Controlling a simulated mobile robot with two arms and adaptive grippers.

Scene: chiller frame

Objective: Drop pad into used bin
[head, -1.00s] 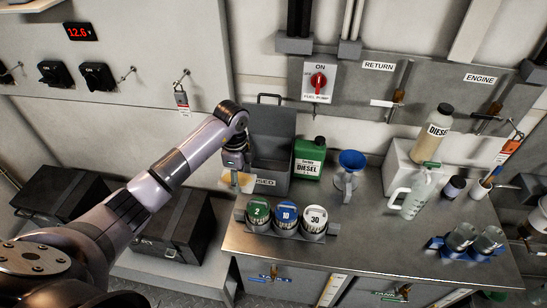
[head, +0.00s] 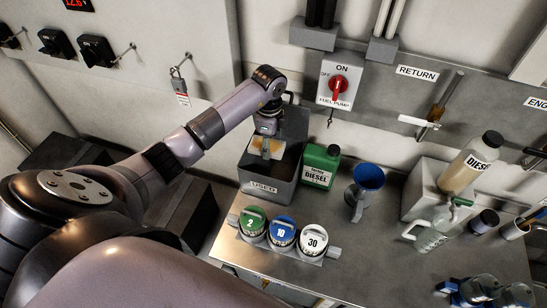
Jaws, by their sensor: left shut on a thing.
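My left gripper (head: 266,145) is shut on a tan and white pad (head: 262,147). It holds the pad over the opening of the grey used bin (head: 266,188), which has "USED" on its front and its lid raised at the back. Part of the pad and the fingertips sit within the bin's rim outline as seen from above; their exact height over the bin floor is hard to tell. My right gripper is not in view.
A green diesel can (head: 319,166) stands just right of the bin, with a blue funnel (head: 367,179) beyond it. Green, blue and white capped filters (head: 282,234) stand in a rack in front. A diesel bottle (head: 472,160) is further right.

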